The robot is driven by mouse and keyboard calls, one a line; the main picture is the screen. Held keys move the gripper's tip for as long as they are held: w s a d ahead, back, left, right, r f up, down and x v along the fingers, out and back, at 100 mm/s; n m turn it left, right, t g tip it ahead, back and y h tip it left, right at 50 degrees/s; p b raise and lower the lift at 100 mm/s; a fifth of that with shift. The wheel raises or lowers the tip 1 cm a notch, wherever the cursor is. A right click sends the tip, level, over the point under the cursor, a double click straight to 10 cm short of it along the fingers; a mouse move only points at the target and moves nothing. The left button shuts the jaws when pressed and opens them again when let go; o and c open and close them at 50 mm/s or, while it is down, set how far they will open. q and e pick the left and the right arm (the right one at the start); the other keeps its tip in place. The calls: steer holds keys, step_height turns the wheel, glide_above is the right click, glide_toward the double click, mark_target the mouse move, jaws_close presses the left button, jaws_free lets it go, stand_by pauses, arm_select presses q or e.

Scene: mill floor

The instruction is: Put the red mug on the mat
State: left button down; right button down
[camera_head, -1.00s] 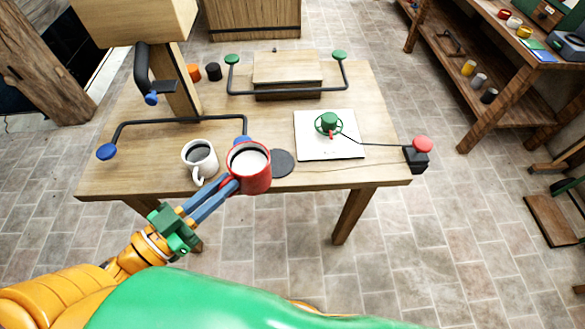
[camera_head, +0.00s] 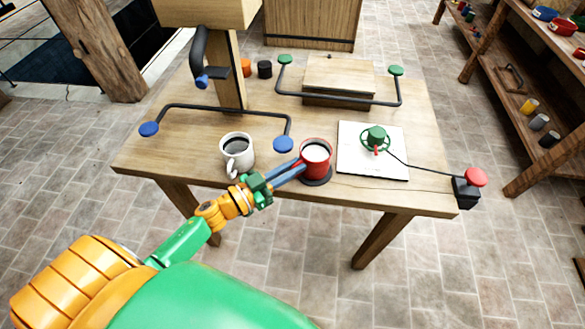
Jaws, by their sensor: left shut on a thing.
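The red mug (camera_head: 316,160), with a white inside, is upright over the round dark mat (camera_head: 318,182) near the table's front edge. The mat's rim shows in front of the mug's base and the rest is hidden. I cannot tell whether the mug touches it or hangs just above. My left gripper (camera_head: 298,167) reaches in from the left, its blue fingers shut on the red mug at its left side. My right gripper is not in view.
A white mug (camera_head: 237,152) with dark contents stands close left of my left gripper on the wooden table (camera_head: 420,130). A white board (camera_head: 358,162) with a green valve lies to the right, wired to a red button (camera_head: 475,177). Blue-ended (camera_head: 212,107) and green-ended bars stand behind.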

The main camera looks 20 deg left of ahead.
arm_select(q)
steer(key=c, duration=1.3)
jaws_free()
steer(key=shift+f, duration=0.15)
steer(key=shift+c, duration=0.2)
steer(key=o, duration=0.4)
